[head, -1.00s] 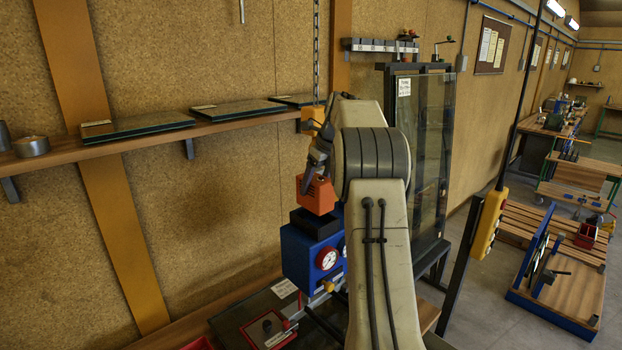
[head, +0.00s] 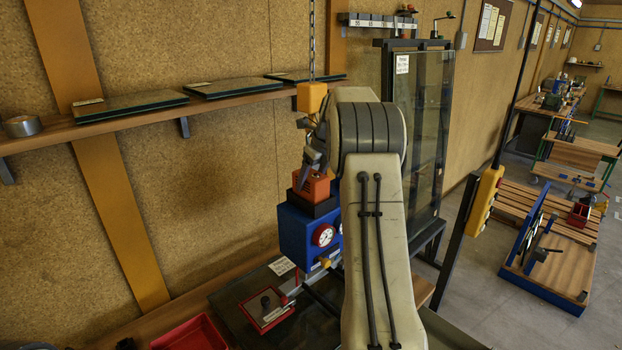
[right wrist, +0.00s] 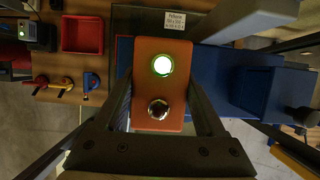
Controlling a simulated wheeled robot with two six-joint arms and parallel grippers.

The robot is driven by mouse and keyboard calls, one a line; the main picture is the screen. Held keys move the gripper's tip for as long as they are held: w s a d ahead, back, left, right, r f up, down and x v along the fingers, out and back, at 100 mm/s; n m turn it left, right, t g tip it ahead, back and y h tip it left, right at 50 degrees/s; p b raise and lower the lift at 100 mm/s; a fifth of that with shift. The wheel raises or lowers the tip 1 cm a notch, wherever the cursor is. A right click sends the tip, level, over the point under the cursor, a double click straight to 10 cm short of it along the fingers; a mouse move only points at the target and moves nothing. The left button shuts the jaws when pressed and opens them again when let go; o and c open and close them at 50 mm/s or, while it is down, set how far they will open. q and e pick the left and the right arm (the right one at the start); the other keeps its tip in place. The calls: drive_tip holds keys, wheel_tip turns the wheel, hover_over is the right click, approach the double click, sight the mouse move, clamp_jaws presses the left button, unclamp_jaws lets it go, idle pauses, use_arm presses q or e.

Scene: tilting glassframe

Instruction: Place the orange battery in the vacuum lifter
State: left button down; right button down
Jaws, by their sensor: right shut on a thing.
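The orange battery (head: 316,187) is held upright between the fingers of my right gripper (head: 311,172). In the right wrist view the battery (right wrist: 147,85) shows a glowing green light and a metal knob on top, with a finger along each side. The blue vacuum lifter body (head: 296,236), with round gauges, is directly below. The battery's lower end meets the black holder (head: 312,208) on top of the lifter and looks partly inside it; how deep is hidden. The blue body also shows in the right wrist view (right wrist: 215,75). My left gripper is not in view.
A yellow hoist block (head: 312,97) on a chain hangs just above my right wrist. A shelf with glass panes (head: 130,105) runs along the wall. A red tray (head: 190,333) lies at the lower left. A glass rack (head: 425,125) stands behind my arm.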

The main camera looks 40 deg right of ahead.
drive_tip(key=shift+f+b, duration=0.3)
drive_tip(key=shift+f, duration=0.2)
